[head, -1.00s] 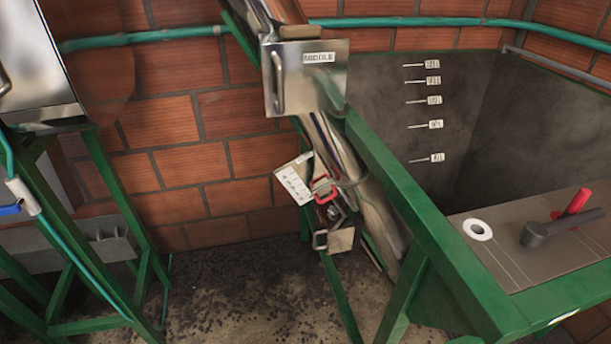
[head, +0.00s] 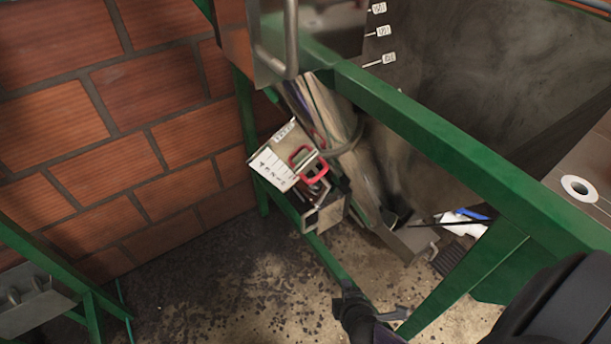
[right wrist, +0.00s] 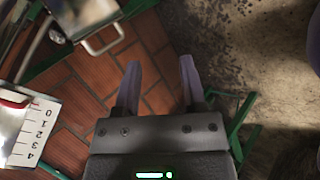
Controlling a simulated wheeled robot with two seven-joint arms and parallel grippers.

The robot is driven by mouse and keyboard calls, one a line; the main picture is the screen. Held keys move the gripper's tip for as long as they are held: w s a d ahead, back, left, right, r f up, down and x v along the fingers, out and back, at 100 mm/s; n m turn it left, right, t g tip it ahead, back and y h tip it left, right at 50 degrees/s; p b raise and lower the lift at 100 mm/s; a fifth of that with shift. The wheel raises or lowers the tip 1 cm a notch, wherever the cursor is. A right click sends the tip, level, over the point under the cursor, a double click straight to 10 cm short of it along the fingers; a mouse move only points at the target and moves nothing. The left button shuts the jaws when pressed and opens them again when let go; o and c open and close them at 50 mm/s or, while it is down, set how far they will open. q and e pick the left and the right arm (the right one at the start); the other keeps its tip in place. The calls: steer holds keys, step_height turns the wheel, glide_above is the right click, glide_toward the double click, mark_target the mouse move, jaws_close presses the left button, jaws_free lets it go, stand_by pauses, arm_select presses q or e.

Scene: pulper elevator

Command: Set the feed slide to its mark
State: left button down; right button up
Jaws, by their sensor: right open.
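The feed slide's red handle (head: 305,160) is on the metal fitting at the lower end of the sloping tube. A white scale plate (head: 272,170) with tick marks is beside it. In the right wrist view the scale plate (right wrist: 32,128) reads 0 to 4 at the left edge, with a red part (right wrist: 14,99) by the 0. The exact slide setting is too small to tell. My right gripper (head: 376,302) is open and empty, low and to the right of the fitting, apart from it. Its spread fingers (right wrist: 160,76) show in the right wrist view. My left gripper is out of view.
A green frame beam (head: 440,150) runs diagonally above the fitting, beside a grey tank (head: 480,60). A metal plate with a bar handle (head: 290,40) hangs above. A brick wall (head: 120,120) stands behind. The floor (head: 240,280) below is mostly open.

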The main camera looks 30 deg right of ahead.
steer(key=w+d+r+n+t+h+b, duration=0.1)
steer(key=w+r+n+t+h+b, duration=0.2)
steer(key=w+r, duration=0.4)
steer(key=n+t+b, duration=0.2)
steer(key=n+t, duration=0.2)
steer(key=t, duration=0.2)
glide_toward(318, 176)
steer(key=f, duration=0.1)
steer(key=x, duration=0.5)
steer(key=b+x, duration=0.1)
steer(key=x, duration=0.3)
steer(key=shift+w+d+r, duration=0.25)
steer(key=shift+w, duration=0.1)
steer(key=shift+w+d, duration=0.15)
steer(key=shift+w, duration=0.15)
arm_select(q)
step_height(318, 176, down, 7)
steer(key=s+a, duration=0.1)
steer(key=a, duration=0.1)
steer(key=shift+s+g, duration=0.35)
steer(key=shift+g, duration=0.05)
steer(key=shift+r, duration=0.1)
arm_select(e)
steer(key=c, duration=0.7)
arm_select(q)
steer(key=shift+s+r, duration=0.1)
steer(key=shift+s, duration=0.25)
arm_select(e)
jaws_close()
